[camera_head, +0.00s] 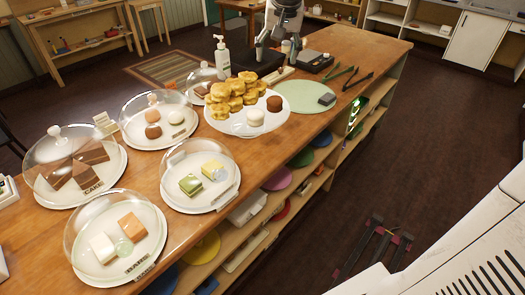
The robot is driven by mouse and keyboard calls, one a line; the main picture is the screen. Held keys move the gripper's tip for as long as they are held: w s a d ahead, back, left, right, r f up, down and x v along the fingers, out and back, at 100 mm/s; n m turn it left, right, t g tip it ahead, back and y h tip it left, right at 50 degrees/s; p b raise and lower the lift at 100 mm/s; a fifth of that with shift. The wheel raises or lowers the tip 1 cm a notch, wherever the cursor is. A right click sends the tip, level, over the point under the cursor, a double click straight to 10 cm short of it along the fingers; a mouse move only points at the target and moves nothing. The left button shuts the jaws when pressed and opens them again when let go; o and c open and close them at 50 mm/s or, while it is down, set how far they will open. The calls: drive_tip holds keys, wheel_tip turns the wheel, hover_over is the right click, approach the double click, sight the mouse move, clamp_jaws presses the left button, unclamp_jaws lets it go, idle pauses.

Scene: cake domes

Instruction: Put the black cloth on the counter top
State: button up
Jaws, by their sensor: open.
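A dark, flat patch that looks like the black cloth (267,64) lies on the wooden counter top (348,45) near its far end, right of the white pump bottle (221,58). My gripper (279,51) is at the top of the view, pointing down over or just behind this patch. Its fingers are spread and it appears empty. I cannot tell whether the fingertips touch the cloth. The cloth's far edge is partly hidden by the gripper.
A black box (314,62), tongs (357,81) and a pale green round board (296,97) lie near the cloth. A plate of pastries (234,123) and several glass cake domes (200,172) fill the nearer counter. The far right counter end is clear.

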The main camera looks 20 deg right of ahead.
drive_tip(key=s+a+f+n+t, duration=0.1)
drive_tip(key=s+a+f, duration=0.3)
drive_tip(key=s, duration=0.3)
drive_tip(key=s+a+f+n+t, duration=0.1)
drive_tip(key=s+a+f, duration=0.3)
drive_tip(key=s, duration=0.4)
drive_tip(key=s+a+f+n+t+y, duration=0.1)
drive_tip(key=s+a+f+n, duration=0.2)
drive_tip(key=s, duration=0.5)
wheel_tip(320, 180, down, 2)
drive_tip(key=shift+a+f, duration=0.1)
drive_tip(key=shift+a, duration=0.65)
wheel_tip(320, 180, down, 3)
drive_tip(key=b, duration=0.3)
